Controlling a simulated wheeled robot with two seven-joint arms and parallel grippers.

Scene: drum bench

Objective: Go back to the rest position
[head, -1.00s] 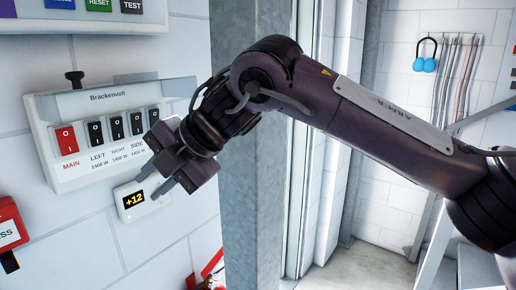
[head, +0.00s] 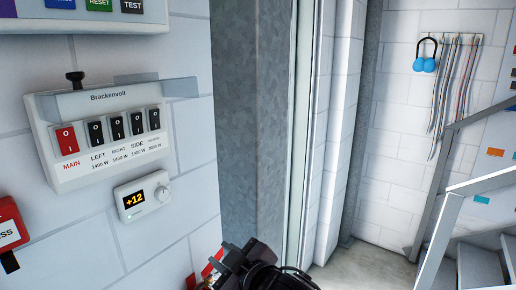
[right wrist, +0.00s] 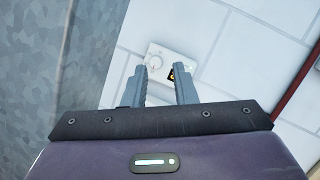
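My right gripper (head: 238,264) shows at the bottom edge of the head view, dark and partly cut off, well below the wall devices and apart from them. In the right wrist view its two grey fingers (right wrist: 161,72) stand apart with nothing held between them. A small white thermostat reading +12 (head: 143,196) hangs on the wall. It also shows in the right wrist view (right wrist: 156,61), beyond the fingers. My left gripper is not in view.
A Brackenvolt switch panel (head: 112,167) with one red and several black rockers is above the thermostat. A grey metal post (head: 255,120) stands to its right. Metal stairs (head: 470,220) are at the right. A red box (head: 8,228) is at the left edge.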

